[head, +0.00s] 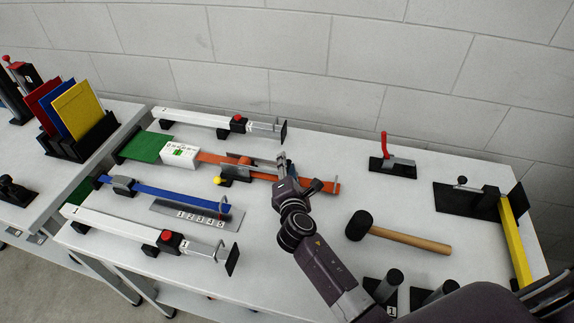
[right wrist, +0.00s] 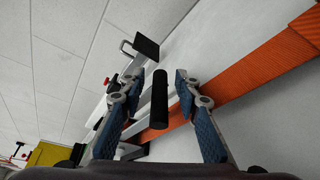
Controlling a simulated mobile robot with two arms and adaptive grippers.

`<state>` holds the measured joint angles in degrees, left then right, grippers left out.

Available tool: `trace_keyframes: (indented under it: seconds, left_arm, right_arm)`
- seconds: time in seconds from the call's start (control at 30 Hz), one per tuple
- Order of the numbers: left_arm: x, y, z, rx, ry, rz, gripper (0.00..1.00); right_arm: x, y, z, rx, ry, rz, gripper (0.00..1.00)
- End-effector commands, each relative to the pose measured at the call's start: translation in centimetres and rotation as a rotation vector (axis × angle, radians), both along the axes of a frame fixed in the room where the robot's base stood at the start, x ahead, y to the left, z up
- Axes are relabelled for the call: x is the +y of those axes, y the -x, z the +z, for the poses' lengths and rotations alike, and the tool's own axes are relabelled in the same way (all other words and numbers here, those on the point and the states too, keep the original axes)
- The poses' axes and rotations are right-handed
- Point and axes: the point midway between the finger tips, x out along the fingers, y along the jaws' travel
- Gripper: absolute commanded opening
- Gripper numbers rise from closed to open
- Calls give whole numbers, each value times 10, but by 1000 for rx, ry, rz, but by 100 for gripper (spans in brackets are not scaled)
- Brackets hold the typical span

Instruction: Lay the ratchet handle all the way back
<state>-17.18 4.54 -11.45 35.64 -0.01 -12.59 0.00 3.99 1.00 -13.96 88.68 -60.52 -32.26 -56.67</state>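The orange strap (head: 318,184) runs across the table from a white box on a green plate. It passes through the ratchet (head: 235,172), a dark base with metal parts and a yellow knob at its left. My right gripper (head: 283,159) is above the strap, just right of the ratchet. In the right wrist view its two blue-padded fingers (right wrist: 158,85) are spread. The black cylindrical grip of the ratchet handle (right wrist: 158,101) lies between them, with visible gaps on both sides. The handle is hard to make out in the head view. My left gripper is not in view.
Two white bars with red buttons (head: 238,123) (head: 170,239) lie behind and in front. A blue strap (head: 180,196) lies front left. A mallet (head: 405,239), red-handled clamp (head: 393,163) and yellow bar (head: 515,243) are at right.

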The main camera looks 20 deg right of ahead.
Motion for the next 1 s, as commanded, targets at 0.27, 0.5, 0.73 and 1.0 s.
trace_keyframes:
  seconds: [0.27,0.5,0.73,1.0]
  left_arm:
    - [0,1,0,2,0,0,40]
    - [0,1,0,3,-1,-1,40]
    - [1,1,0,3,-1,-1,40]
    - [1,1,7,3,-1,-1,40]
  right_arm:
    - [0,0,0,0,0,0,17]
    - [0,1,-2,3,0,0,0]
    - [0,2,-3,7,3,-2,0]
    - [-1,1,0,29,31,-2,0]
